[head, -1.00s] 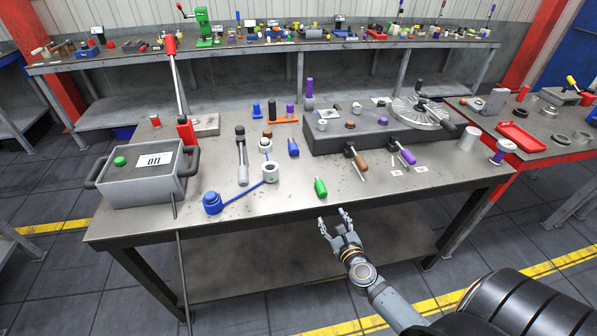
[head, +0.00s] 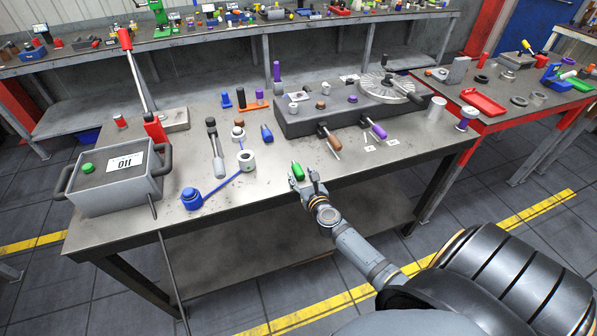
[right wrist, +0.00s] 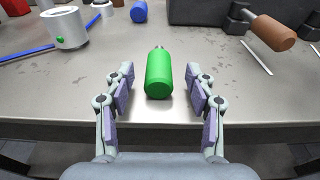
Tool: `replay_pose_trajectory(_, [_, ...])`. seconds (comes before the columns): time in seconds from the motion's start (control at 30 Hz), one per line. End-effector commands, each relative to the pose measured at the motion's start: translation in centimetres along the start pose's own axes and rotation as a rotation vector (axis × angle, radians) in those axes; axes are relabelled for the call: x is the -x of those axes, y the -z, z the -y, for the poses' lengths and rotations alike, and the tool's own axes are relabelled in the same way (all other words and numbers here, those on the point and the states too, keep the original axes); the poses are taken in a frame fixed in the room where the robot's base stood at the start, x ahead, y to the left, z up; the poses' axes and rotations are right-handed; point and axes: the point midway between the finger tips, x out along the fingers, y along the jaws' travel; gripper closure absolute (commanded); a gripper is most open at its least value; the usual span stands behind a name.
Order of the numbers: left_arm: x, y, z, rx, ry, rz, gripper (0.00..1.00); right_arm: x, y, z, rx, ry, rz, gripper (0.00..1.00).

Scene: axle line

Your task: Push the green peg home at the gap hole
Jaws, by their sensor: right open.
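The green peg (head: 298,171) lies on the bench near its front edge. In the right wrist view the green peg (right wrist: 159,77) has its rounded green end toward me and a small grey tip pointing away. My right gripper (head: 304,178) is open at the bench's front edge. In the right wrist view its fingers stand on either side of the peg's near end, apart from it. A dark grey block (head: 297,124) stands behind, with a brown handle (head: 334,142) and a purple handle (head: 378,130) at its front. I cannot tell which opening is the gap hole. My left gripper is out of view.
A white ring with a green dot (right wrist: 66,27) on a blue bar lies left of the peg. A grey box labelled 011 (head: 118,180) and a red-handled lever (head: 126,40) stand at left. The bench front (head: 345,172) right of the peg is clear.

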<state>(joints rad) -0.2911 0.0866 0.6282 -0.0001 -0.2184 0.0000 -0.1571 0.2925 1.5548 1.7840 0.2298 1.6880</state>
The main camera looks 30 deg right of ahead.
Motion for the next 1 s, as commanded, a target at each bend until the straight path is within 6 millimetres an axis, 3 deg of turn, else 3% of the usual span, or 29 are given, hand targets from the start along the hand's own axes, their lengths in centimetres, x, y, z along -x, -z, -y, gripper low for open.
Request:
replay_pose_trajectory(0.13, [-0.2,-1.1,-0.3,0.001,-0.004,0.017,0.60,-1.8,0.0,0.0,-0.001,-0.001,0.000,0.44])
replay_pose_trajectory(0.37, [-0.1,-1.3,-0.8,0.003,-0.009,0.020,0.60,-1.9,0.0,0.0,0.000,-0.001,0.000,0.44])
replay_pose_trajectory(0.77, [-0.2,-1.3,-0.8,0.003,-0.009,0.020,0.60,-1.9,0.0,0.0,0.000,-0.001,-0.001,0.98])
replay_pose_trajectory(1.0, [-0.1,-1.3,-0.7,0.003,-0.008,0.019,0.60,-1.9,0.0,0.0,0.000,-0.001,0.000,1.00])
